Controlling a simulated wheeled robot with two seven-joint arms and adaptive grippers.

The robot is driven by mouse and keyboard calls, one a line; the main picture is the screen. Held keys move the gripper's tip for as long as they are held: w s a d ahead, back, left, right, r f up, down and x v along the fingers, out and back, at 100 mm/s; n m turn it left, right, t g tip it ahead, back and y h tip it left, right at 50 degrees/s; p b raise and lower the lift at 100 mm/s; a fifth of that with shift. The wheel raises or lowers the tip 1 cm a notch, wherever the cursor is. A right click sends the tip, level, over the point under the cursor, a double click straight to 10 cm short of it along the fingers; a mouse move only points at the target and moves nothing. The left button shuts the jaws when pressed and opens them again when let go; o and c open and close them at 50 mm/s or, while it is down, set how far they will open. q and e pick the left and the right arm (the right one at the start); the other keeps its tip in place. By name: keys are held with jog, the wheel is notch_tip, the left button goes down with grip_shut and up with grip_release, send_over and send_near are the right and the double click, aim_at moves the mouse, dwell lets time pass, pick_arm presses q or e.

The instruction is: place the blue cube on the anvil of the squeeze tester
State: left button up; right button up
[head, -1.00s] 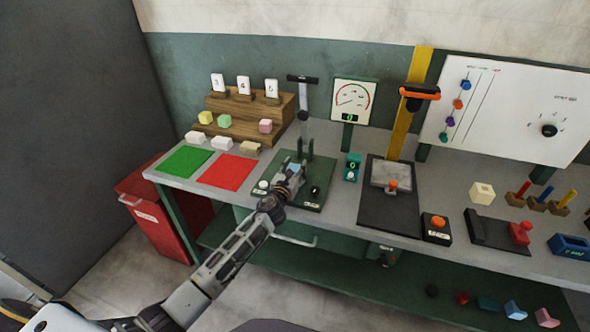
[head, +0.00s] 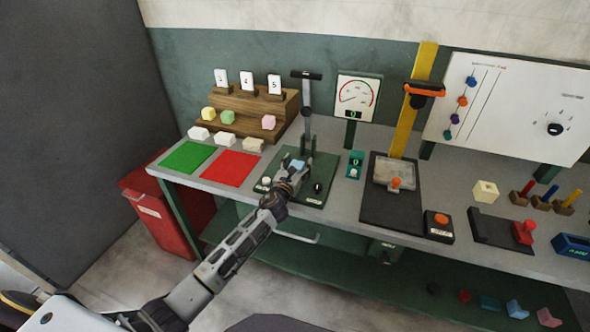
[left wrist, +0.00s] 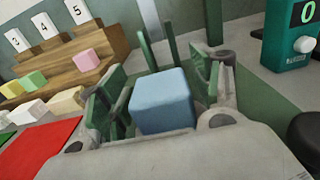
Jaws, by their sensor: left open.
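The blue cube (head: 297,165) is at the squeeze tester, in front of its upright post. In the left wrist view the cube (left wrist: 162,98) stands between the spread fingers of my left gripper (left wrist: 165,82). The gripper is open, with a gap showing beside the cube. In the head view the left gripper (head: 293,172) reaches over the tester's green base (head: 318,187). The cube's underside and the anvil are hidden, so I cannot tell how it rests. My right gripper is not in view.
A red mat (head: 231,168) and a green mat (head: 187,157) lie to the left. A wooden step rack (head: 250,105) with several cubes stands behind them. A small teal counter (head: 355,165) and a second press (head: 393,195) are to the right. A dial gauge (head: 357,97) stands behind.

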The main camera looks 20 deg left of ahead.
pick_arm(q)
jog(key=shift+r, duration=0.15)
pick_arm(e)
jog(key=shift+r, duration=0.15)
pick_arm(q)
jog(key=shift+s+a, duration=0.1)
jog(key=shift+s, duration=4)
jog(key=shift+s+a, duration=0.15)
jog(key=shift+s, duration=1.75)
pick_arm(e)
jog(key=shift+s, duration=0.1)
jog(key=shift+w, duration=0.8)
